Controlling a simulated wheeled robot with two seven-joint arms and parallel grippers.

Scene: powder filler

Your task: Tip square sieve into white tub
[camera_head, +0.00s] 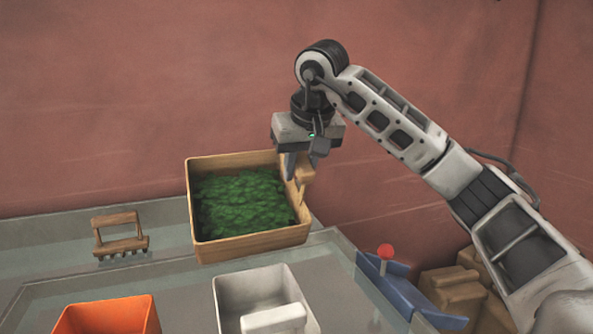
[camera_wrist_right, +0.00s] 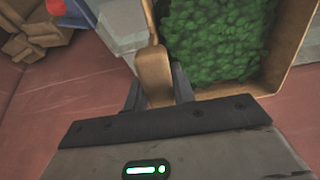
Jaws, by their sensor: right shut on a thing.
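The square sieve (camera_head: 201,248) is a tan wooden box filled with leafy green material (camera_head: 243,203). It is over the back of the counter, and I cannot tell if its base touches the surface. My right gripper (camera_head: 302,166) is shut on the wooden handle at its right side; the handle (camera_wrist_right: 154,72) sits between the fingers in the right wrist view. The white tub (camera_head: 228,310) stands in front of the sieve, toward the bottom of the head view, with a handle on its near side. My left gripper is not in view.
An orange tub (camera_head: 105,318) is at the bottom left. A wooden rake-like tool (camera_head: 121,235) stands left of the sieve. A blue device with a red knob (camera_head: 386,252) and brown blocks (camera_head: 455,290) lie to the right. A red wall (camera_head: 120,100) is behind.

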